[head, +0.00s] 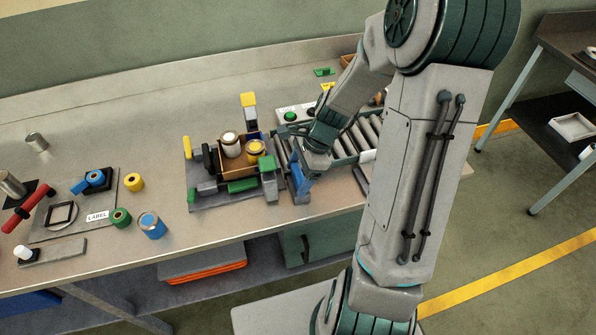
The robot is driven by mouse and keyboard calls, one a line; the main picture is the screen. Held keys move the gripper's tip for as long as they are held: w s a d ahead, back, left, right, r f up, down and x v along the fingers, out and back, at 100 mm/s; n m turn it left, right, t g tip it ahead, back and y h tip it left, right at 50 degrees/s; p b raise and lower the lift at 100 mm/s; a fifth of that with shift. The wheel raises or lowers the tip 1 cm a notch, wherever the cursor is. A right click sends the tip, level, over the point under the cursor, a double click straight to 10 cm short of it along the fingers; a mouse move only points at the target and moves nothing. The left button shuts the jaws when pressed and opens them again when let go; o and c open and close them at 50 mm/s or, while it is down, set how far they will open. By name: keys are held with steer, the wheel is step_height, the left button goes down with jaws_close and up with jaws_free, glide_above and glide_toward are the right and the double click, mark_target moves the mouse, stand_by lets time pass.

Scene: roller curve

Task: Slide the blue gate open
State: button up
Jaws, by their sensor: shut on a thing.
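The blue gate (296,169) stands at the left end of the roller conveyor (352,144), on the grey-green workbench. It is partly hidden by my gripper (304,182). My gripper reaches down from the upper right and is shut on the blue gate, near its front. The exact grip point is too small to make out. Just left of the gate is a fixture with a brown tray (232,163) holding two cans, one white-topped and one yellow.
Green blocks (243,186) and a grey-green post (268,178) stand close left of the gate. A button box (291,115) is behind it. My arm hides the conveyor's right part.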

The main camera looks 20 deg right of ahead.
steer(key=o, duration=1.4)
steer(key=shift+s+f, duration=0.1)
steer(key=shift+s, duration=0.2)
steer(key=shift+w, duration=0.1)
steer(key=b+v, duration=0.1)
steer(key=v, duration=1.3)
steer(key=shift+f, duration=0.1)
steer(key=s+a+r+n+t+h, duration=0.1)
steer(key=s+n, duration=0.3)
steer(key=n, duration=0.2)
steer(key=s+a+r+n+t+h, duration=0.1)
steer(key=s+a+r+n+h, duration=0.1)
steer(key=s+n, duration=0.3)
steer(key=s+a+r+n+t+h, duration=0.1)
steer(key=s+a+n, duration=0.1)
steer(key=s+n, duration=0.2)
steer(key=shift+s+a+r+n+t, duration=0.1)
steer(key=shift+s+r+n+t, duration=0.1)
steer(key=shift+n, duration=0.6)
steer(key=shift+s+a+r+n+t, duration=0.1)
steer(key=shift+r+n+t, duration=0.1)
steer(key=shift+n, duration=0.6)
